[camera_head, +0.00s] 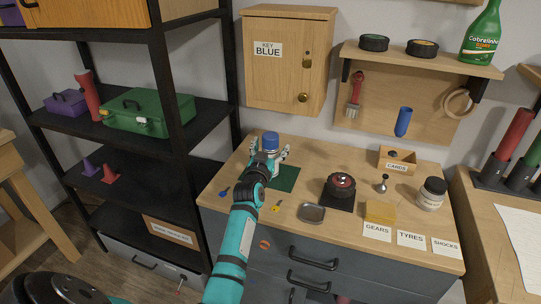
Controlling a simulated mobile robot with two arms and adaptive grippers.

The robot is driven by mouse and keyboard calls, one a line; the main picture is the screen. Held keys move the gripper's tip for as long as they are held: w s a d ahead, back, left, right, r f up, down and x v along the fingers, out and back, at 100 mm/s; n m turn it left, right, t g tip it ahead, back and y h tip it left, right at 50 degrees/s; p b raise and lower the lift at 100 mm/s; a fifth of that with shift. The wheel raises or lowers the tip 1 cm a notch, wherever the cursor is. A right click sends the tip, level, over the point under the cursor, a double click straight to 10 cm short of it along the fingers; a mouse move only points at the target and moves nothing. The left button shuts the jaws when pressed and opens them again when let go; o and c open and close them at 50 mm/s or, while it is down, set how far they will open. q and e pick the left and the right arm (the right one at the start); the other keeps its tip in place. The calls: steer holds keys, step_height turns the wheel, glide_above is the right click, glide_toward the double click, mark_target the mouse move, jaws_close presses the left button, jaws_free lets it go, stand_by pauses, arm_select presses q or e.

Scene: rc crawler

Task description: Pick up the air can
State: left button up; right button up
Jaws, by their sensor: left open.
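A small can with a blue top (270,138), which looks like the air can, stands upright at the back of the workbench by a dark green mat (286,178). My left gripper (269,150) is open, reaching over the bench from the front. Its two pale fingers show on either side of the can. The can's lower part is hidden behind the gripper, so I cannot tell whether the fingers touch it. My right gripper is out of view.
On the bench (335,228) are a blue key (224,192), a yellow key (277,206), a metal tray (311,213), a black-and-red wheel (341,186) and a jar (432,193). A wooden cabinet (288,75) hangs behind. A black shelf rack (185,118) stands left.

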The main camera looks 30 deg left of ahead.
arm_select(q)
steer(key=c, duration=1.4)
